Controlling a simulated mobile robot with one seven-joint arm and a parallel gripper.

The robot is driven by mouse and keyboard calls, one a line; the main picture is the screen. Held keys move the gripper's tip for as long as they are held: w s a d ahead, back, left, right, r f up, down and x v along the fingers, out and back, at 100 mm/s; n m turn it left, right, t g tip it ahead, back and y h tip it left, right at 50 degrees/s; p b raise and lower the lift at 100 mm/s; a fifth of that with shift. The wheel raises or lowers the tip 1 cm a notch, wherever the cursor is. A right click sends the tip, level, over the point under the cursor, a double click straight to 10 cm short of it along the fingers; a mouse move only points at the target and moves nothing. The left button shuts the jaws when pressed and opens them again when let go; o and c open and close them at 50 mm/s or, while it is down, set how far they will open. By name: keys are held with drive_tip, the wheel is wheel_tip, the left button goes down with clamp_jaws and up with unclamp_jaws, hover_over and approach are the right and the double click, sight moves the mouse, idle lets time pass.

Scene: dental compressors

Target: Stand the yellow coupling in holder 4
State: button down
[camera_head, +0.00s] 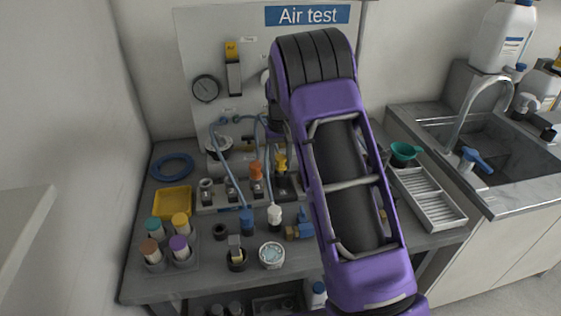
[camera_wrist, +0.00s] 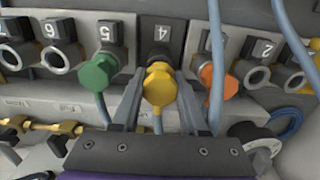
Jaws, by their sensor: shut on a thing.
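The yellow coupling (camera_wrist: 160,84) is between the two fingers of my gripper (camera_wrist: 158,104), which is shut on it. In the wrist view it is in line with holder 4 (camera_wrist: 157,34) and covers the front of it. How deep it sits there is hidden. In the head view the yellow coupling (camera_head: 281,164) is upright at the row of holders, just left of my arm. My gripper is mostly hidden there behind my arm.
A green coupling (camera_wrist: 98,72) is in holder 5 on one side and an orange coupling (camera_wrist: 222,80) in holder 3 on the other, both close to my fingers. Blue hoses (camera_wrist: 216,60) run nearby.

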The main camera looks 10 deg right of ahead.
drive_tip(key=shift+f+b, duration=0.3)
drive_tip(key=shift+f, duration=0.35)
drive_tip(key=shift+c, duration=1.8)
unclamp_jaws()
wheel_tip(320, 180, up, 17)
drive_tip(key=p, duration=0.1)
drive_tip(key=shift+r, duration=0.2)
